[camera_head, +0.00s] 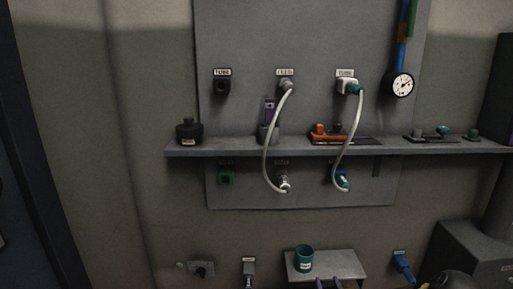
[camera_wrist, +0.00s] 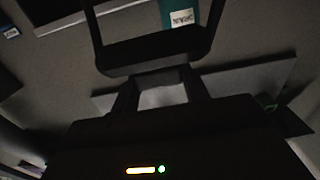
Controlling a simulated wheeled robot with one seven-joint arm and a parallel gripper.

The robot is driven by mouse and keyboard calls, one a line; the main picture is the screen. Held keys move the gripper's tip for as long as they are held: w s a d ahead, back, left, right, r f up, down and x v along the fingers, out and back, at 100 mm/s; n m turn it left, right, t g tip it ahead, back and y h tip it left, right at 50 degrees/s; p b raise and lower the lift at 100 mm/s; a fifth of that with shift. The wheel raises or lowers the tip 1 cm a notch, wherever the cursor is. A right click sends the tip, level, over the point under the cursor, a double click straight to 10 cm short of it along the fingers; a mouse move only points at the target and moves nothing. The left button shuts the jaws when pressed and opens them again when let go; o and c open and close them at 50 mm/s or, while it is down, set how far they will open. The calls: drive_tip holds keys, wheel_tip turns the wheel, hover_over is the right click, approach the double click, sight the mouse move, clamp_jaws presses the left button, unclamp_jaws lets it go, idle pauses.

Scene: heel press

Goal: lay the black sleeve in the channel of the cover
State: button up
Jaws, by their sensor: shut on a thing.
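In the wrist view, my gripper (camera_wrist: 158,82) shows as two dark struts reaching up from its body. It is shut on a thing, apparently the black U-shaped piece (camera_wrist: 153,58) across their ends. I cannot tell whether this piece is the black sleeve. In the head view, a squat black part (camera_head: 188,132) stands at the left end of the shelf, and a black fitting (camera_head: 222,86) is on the panel. An orange part (camera_head: 328,133) lies on a dark base at mid-shelf. I cannot make out which item is the cover or see its channel.
The shelf (camera_head: 228,148) runs along the wall panel (camera_head: 240,35). Two pale hoses (camera_head: 266,155) hang in front of it, with a gauge (camera_head: 402,85) at right. A teal cup (camera_head: 303,260) stands on a small lower ledge (camera_head: 345,262). The shelf's left part is mostly free.

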drive_tip(key=s+a+f+h+p, duration=0.1)
drive_tip(key=s+a+f+p, duration=0.1)
drive_tip(key=s+a+f, duration=0.4)
drive_tip(key=s+r+p, duration=0.3)
drive_tip(key=r+p, duration=1.4)
drive_tip(key=p, duration=0.2)
drive_tip(key=s+a+r+p, duration=0.1)
drive_tip(key=s+r+p, duration=0.2)
drive_tip(key=r+p, duration=1.5)
drive_tip(key=shift+s+a+r+m+p, duration=0.2)
drive_tip(key=shift+s+m+p, duration=0.1)
drive_tip(key=shift+p, duration=0.3)
drive_tip(key=shift+a, duration=0.3)
drive_tip(key=shift+w, duration=0.15)
